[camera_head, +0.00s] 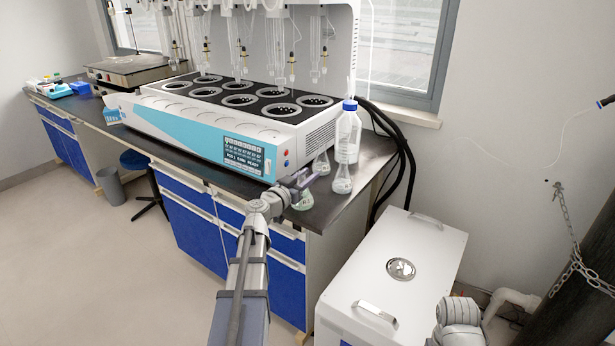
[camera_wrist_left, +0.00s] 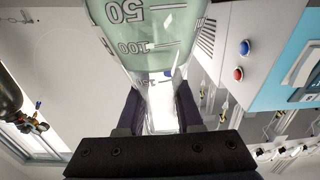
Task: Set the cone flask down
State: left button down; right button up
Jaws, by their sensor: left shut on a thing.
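My left gripper (camera_head: 303,182) is shut on the neck of a clear glass cone flask (camera_head: 303,201) at the front right corner of the dark bench. In the left wrist view the two dark fingers (camera_wrist_left: 160,110) grip the flask's neck on both sides. The wide body of the flask (camera_wrist_left: 150,35) shows its volume marks and a pale green tint. In the head view the flask's base is over the bench top; I cannot tell whether it touches. My right gripper is not in view.
Other cone flasks (camera_head: 342,181) (camera_head: 321,164) stand close by on the bench. A blue-capped bottle (camera_head: 347,135) stands behind them. The white and blue multi distiller (camera_head: 225,125) fills the bench to the left. A white box (camera_head: 400,262) stands on the floor to the right.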

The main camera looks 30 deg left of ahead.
pick_arm(q)
jog(key=shift+f, duration=0.1)
jog(key=c, duration=0.6)
grip_release()
jog(key=shift+o, duration=0.2)
jog(key=shift+r, duration=0.25)
jog(key=s, duration=1.2)
jog(key=shift+a+f, duration=0.15)
jog(key=shift+a, duration=0.3)
